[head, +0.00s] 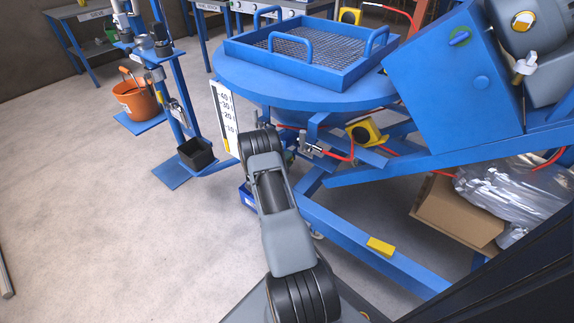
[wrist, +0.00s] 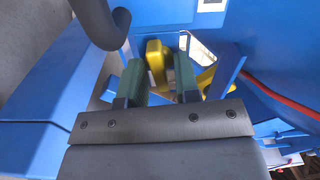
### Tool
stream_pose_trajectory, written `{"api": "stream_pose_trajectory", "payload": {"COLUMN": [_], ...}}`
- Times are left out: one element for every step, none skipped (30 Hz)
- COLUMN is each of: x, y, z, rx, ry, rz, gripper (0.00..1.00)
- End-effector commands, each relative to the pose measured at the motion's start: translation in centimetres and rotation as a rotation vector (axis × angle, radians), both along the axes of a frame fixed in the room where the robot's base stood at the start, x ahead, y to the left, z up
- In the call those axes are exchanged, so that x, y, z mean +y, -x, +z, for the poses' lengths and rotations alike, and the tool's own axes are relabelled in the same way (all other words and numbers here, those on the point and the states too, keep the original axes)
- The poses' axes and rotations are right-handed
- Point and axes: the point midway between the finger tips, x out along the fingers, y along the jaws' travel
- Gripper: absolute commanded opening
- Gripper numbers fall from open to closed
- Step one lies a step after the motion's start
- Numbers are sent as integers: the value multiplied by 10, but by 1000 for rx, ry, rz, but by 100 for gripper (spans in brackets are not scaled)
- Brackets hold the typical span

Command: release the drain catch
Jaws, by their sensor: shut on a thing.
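I take this yellow part to be the drain catch (wrist: 155,60). The jaws are shut on it, beneath a dark curved pipe (wrist: 98,20) at upper left. In the head view my arm hides the gripper and the catch, below the front edge of the round blue table (head: 300,94).
A blue tray with a mesh (head: 310,48) tops the table. A white level scale (head: 226,112) hangs at its left edge. Red hoses (head: 338,153) and a yellow-cased part (head: 366,132) sit to the right. Blue panels close in around the gripper.

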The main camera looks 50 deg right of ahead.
Motion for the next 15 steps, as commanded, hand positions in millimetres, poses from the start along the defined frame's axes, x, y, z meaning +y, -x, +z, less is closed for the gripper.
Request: {"api": "stream_pose_trajectory", "payload": {"x": [0, 0, 0, 0, 0, 0, 0, 0, 0, 0, 0, 0, 0, 0, 0], "y": [0, 0, 0, 0, 0, 0, 0, 0, 0, 0, 0, 0, 0, 0, 0], "z": [-6, -5, -4, -3, -3, -2, -1, -1, -1, -1, -1, -1, -1, -1, -1], "rx": [-43, -64, -87, -101, -110, -117, -119, -120, -120, -119, -119, -118, -118, -118, -118], "ry": [-3, -5, -8, -9, -9, -10, -11, -11, -11, -11, -11, -11, -11, -11, -11], "rz": [0, 0, 1, 1, 1, 1, 1, 1, 1, 1, 1, 1, 1, 1, 1], "gripper": [6, 6, 6, 6, 6, 6, 6, 6, 6, 6, 6, 6, 6, 6, 32]}}
